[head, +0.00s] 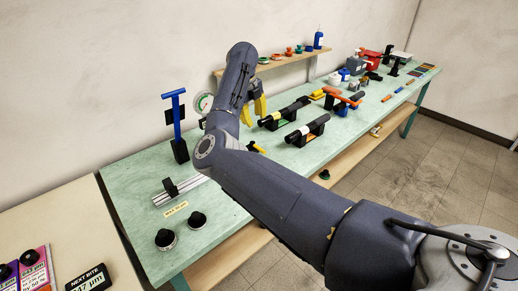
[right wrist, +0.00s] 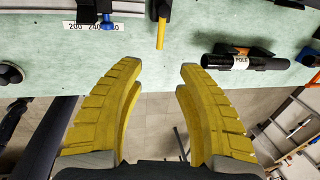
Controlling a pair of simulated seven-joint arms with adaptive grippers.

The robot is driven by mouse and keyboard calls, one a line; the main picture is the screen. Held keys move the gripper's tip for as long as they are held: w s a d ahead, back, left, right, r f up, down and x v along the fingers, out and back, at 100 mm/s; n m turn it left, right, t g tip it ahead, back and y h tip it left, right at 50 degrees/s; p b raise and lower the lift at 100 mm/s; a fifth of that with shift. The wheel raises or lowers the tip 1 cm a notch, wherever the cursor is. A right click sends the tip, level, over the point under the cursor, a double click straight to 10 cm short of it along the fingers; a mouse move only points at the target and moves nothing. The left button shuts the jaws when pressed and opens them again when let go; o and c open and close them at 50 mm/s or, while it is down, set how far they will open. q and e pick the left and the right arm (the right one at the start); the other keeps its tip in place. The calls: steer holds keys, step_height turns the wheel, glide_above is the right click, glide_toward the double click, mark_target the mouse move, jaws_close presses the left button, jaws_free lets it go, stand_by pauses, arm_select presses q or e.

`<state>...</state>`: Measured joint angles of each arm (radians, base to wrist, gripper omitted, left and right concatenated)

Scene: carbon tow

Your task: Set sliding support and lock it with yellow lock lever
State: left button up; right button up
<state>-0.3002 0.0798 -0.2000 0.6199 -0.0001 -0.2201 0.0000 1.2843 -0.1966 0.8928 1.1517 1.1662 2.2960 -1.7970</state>
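My right gripper (head: 254,108) has yellow fingers and is raised above the green bench. In the right wrist view the gripper (right wrist: 160,68) is open, with nothing between its fingers. A yellow lever (right wrist: 160,34) hangs from a dark block (right wrist: 160,9) ahead of the fingertips, apart from them. The lever also shows in the head view (head: 256,147), partly behind my right arm. A metal rail (head: 160,198) carries a black block (head: 169,186); my arm hides its right part. I cannot tell which block is the sliding support. My left gripper is not in view.
A blue T-handle (head: 177,119) stands upright behind the rail. Two black knobs (head: 165,238) (head: 197,219) sit in front of it. Black cylinders on holders (head: 308,130) are to the right. A number scale (right wrist: 88,27) and dark tube (right wrist: 245,62) show at the wrist.

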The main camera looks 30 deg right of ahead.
mark_target(261, 149)
steer(key=d+f, duration=0.1)
steer(key=f, duration=0.4)
steer(key=d+f, duration=0.1)
steer(key=f, duration=0.4)
steer(key=d+f, duration=0.1)
steer(key=f, duration=0.5)
steer(key=shift+w+d+f, duration=0.1)
steer(key=shift+w+d, duration=0.05)
steer(key=shift+w, duration=0.05)
steer(key=shift+c, duration=0.5)
jaws_close()
